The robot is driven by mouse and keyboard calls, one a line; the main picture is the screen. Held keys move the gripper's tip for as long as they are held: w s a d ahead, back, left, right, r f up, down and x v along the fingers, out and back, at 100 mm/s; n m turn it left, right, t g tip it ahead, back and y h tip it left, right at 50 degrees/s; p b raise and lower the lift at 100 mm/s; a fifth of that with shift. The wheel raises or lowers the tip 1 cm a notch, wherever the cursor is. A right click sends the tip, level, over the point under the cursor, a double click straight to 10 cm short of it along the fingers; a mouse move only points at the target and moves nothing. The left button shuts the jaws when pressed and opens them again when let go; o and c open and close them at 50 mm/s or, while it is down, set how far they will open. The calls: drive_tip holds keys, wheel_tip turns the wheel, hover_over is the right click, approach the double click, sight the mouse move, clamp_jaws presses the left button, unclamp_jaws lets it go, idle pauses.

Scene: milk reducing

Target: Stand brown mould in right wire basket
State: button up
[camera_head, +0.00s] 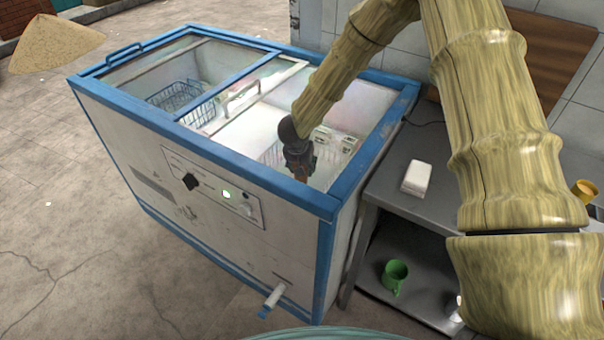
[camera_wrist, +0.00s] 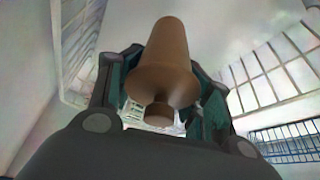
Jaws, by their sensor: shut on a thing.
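The brown mould (camera_wrist: 165,65) is between the fingers of my gripper (camera_wrist: 160,100) in the wrist view, its flared end and small knob facing the camera. In the head view my gripper (camera_head: 300,165) is down inside the open right part of the chest freezer (camera_head: 215,165), shut on the mould (camera_head: 301,174), of which only a small part shows. The right wire basket (camera_head: 272,153) is in the freezer beside my gripper, partly hidden by it. I cannot tell whether the mould touches the basket.
A second wire basket (camera_head: 178,95) is in the freezer's left part. Small white-and-green packs (camera_head: 322,136) lie near my gripper. The blue freezer rim (camera_head: 375,140) surrounds the opening. A metal table (camera_head: 400,200) at the right holds a white box (camera_head: 416,178); a green mug (camera_head: 395,275) is below.

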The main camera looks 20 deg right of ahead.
drive_tip(key=shift+f, duration=1.75)
drive_tip(key=o, duration=1.2)
drive_tip(key=shift+f, duration=0.15)
drive_tip(key=v, duration=1.2)
